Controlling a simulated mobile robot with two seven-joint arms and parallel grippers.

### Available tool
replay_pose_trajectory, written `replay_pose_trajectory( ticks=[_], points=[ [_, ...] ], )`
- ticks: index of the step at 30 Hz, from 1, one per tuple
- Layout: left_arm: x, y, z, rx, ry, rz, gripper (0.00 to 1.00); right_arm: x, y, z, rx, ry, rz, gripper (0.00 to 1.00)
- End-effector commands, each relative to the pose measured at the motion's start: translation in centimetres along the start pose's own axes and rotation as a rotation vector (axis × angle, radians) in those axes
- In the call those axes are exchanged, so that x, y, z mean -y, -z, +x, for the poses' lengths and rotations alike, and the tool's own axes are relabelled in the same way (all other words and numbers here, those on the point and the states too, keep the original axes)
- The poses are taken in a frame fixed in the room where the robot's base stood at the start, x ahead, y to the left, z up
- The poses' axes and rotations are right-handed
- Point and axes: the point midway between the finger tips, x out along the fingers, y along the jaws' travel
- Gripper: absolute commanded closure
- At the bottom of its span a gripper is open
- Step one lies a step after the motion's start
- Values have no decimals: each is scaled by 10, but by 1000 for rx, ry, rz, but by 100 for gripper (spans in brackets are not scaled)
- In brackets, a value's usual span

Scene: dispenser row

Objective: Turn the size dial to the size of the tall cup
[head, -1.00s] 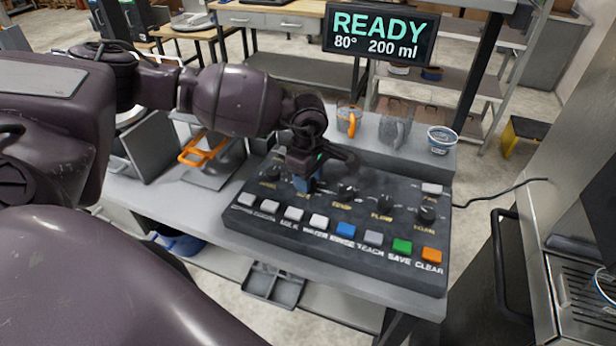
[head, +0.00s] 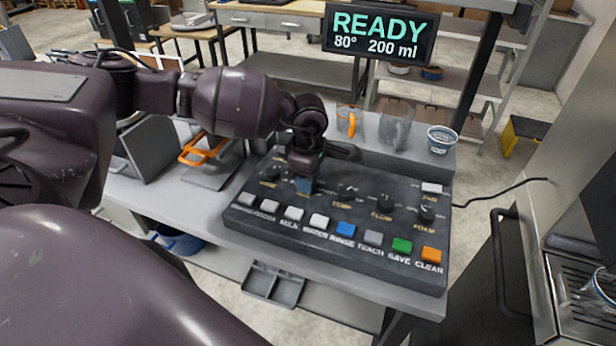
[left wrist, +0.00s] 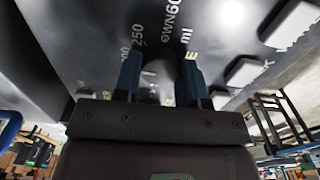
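The size dial (left wrist: 163,72) is a dark knob, mostly hidden behind my left gripper in the head view. In the left wrist view, printed 200, 250 and ml marks surround it. My left gripper (head: 305,186) is down at the panel, and its blue fingers also show in the left wrist view (left wrist: 161,85), one on each side of the dial. Whether they press on it is unclear. A tall, clear greyish cup (head: 395,130) stands on the ledge behind the panel. The display (head: 380,36) reads READY, 80° and 200 ml. My right gripper is out of view.
The black control panel (head: 330,255) has several other knobs and a row of coloured buttons. A clear cup with an orange handle (head: 350,120) and a small patterned cup (head: 441,140) flank the tall cup. A steel machine (head: 570,250) stands at the right.

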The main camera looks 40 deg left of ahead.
Motion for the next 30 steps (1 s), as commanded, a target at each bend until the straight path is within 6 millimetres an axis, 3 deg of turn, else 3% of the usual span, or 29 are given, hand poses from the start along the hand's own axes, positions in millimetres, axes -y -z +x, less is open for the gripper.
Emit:
replay_pose_trajectory(
  ticks=[1, 5, 16, 30],
  points=[
    [0, 0, 0, 0, -1, 0, 55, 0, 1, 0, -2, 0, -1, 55],
    [0, 0, 0, 0, -1, 0, 36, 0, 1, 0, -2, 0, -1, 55],
    [0, 0, -6, 0, -1, 0, 36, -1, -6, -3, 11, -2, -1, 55],
    [0, 0, -82, 1, -2, 1, 36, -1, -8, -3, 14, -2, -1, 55]
  ],
)
